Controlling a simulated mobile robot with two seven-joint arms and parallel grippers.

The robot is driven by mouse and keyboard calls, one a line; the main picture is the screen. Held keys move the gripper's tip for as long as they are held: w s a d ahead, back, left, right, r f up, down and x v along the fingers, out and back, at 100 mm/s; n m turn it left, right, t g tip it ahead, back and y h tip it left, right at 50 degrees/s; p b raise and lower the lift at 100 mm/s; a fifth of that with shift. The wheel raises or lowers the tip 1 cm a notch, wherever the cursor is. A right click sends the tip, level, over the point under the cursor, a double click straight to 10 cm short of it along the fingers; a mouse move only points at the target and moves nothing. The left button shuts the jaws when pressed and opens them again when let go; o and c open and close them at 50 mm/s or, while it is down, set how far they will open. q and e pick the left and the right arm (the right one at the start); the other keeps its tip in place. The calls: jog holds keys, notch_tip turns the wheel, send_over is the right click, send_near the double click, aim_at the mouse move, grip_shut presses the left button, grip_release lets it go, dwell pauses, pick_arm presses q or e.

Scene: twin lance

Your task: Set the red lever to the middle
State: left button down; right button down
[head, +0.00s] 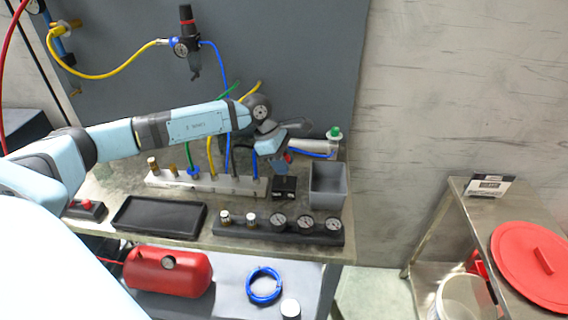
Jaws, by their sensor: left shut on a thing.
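The red lever (289,158) shows only as a small red bit at my left gripper's fingers. A small black box (284,187) sits on the bench right below it and looks like the lever's base. My left gripper (282,166) reaches down from above and is shut on the red lever. The fingers hide most of the lever, so its exact angle cannot be told. My right gripper is not in view.
A grey open bin (328,186) stands close to the right of the black box. A manifold (205,182) with coloured hoses is on the left. A gauge block (280,225) lies in front, with a black tray (159,216) at front left. A cylinder with a green fitting (334,133) lies behind.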

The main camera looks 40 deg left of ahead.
pick_arm(q)
jog(key=c, duration=0.9)
grip_release()
jog(key=shift+r, duration=0.1)
jog(key=shift+b+v, duration=0.6)
jog(key=shift+v, duration=6.2)
